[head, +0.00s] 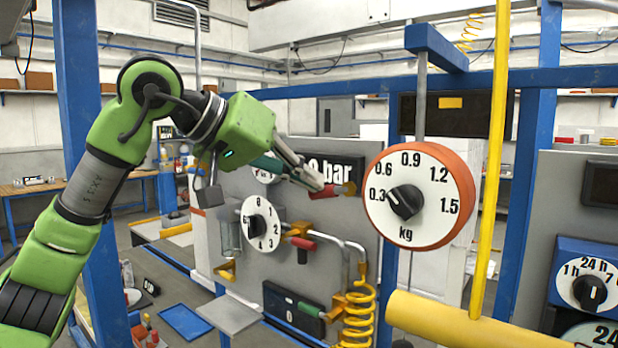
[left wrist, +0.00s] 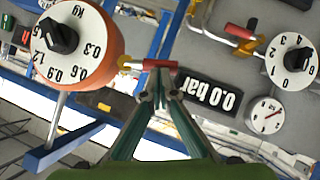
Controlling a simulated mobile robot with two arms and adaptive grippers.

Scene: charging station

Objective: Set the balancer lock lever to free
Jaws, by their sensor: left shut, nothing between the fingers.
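The balancer drum (head: 455,190) is orange with a white kg dial, its black pointer near 0.3; it also shows upside down in the left wrist view (left wrist: 105,40). A short lever with a red handle (head: 325,192) and yellow pivot (head: 349,188) sits just left of the drum, roughly level; the red handle shows in the left wrist view (left wrist: 160,64). I see no lock or free marking on it. My left gripper (head: 319,183) is shut and empty, its tips (left wrist: 161,88) at the red handle; I cannot tell if they touch. My right gripper is out of view.
Behind the fingers is a black bar display (head: 343,172). Below are a numbered dial (head: 262,222), another red-handled valve (head: 300,242) and a yellow coiled hose (head: 358,315). A yellow post (head: 490,170) and a blue frame post (head: 392,130) stand near the drum.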

